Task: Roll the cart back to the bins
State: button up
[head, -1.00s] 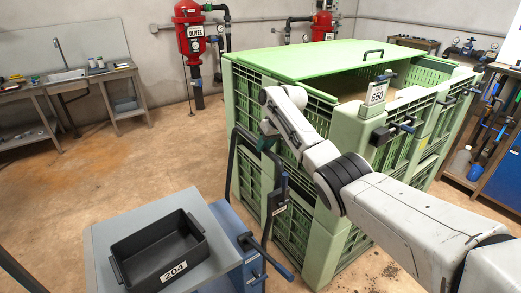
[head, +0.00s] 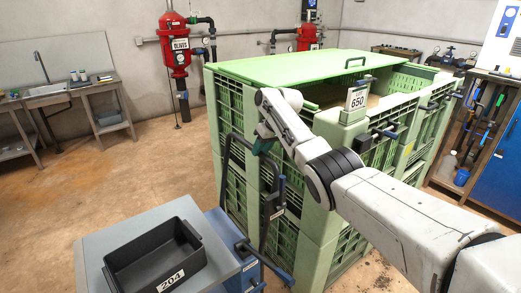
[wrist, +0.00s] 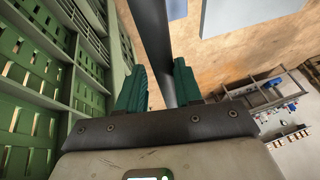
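The cart (head: 92,248) is at the lower left in the head view, with a grey top and a blue frame. A black tray marked 204 (head: 155,262) sits on it. Its dark handle (head: 226,160) rises beside the green bins (head: 232,130), large slatted crates stacked at centre, with a sign reading LOT 650. My gripper (head: 263,146) is at the top of the handle. In the wrist view, the handle bar (wrist: 150,35) runs between my gripper's teal fingers (wrist: 165,78).
The bins stand close to the right of the cart. A sink bench (head: 75,92) and a red OLIVES filter tank (head: 174,48) are along the back. A tool rack (head: 475,125) and blue cabinet (head: 508,150) are at the right. Open brown floor (head: 110,180) lies left of the cart.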

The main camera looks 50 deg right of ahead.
jog(key=o, duration=0.4)
jog(key=shift+s+d, duration=0.1)
jog(key=shift+d, duration=0.1)
jog(key=shift+c, duration=0.2)
jog(key=shift+a, duration=0.1)
jog(key=shift+r, duration=0.15)
jog(key=shift+r, duration=0.25)
jog(key=v, duration=1)
jog(key=shift+s, duration=0.15)
